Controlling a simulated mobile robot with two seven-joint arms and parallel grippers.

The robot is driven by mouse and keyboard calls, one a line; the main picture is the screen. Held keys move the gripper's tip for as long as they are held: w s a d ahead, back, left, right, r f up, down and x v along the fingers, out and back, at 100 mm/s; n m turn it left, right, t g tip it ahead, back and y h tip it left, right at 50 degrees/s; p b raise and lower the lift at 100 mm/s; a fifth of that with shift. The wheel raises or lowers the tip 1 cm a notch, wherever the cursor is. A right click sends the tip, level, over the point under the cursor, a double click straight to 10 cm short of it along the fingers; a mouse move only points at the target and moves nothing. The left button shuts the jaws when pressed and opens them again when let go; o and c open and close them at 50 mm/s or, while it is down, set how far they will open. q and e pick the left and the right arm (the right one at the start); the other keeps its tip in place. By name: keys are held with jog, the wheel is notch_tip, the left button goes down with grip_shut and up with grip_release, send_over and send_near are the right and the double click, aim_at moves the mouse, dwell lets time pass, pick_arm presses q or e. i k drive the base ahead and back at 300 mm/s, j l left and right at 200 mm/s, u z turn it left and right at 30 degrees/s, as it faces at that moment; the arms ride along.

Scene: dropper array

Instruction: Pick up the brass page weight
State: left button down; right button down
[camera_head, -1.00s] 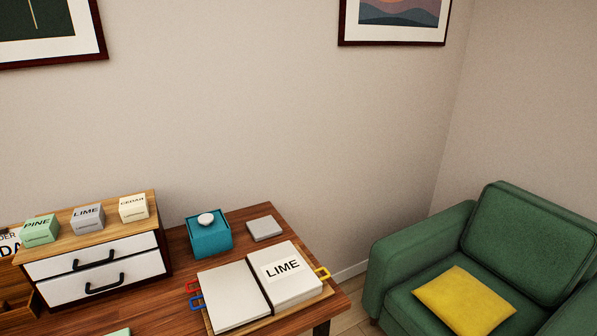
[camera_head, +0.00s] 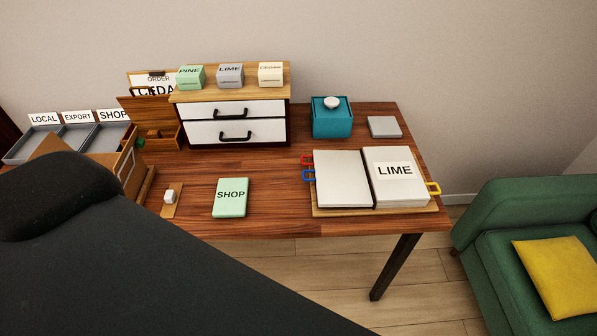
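I see no brass-coloured weight that I can make out in the head view. An open book (camera_head: 341,178) lies on a wooden board at the table's right front, its right-hand page block labelled LIME, with red, blue and yellow tabs at the sides. No weight shows on its pages. A flat grey block (camera_head: 384,127) lies behind the book. Neither gripper is in view. A large dark shape, probably my own arm, covers the lower left and hides part of the table there.
The wooden table (camera_head: 290,215) bears a two-drawer cabinet (camera_head: 283,120) with three labelled boxes on top, a teal box (camera_head: 332,123) with a white knob, a green SHOP booklet (camera_head: 231,197), a small white object (camera_head: 169,197) and labelled trays (camera_head: 93,139). A green armchair (camera_head: 490,235) stands at right.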

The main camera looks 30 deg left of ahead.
aim_at(152, 133)
jog(key=j+u, duration=0.25)
jog(key=i+j+u, duration=0.1)
jog(key=j+u, duration=0.15)
jog(key=u, duration=1.35)
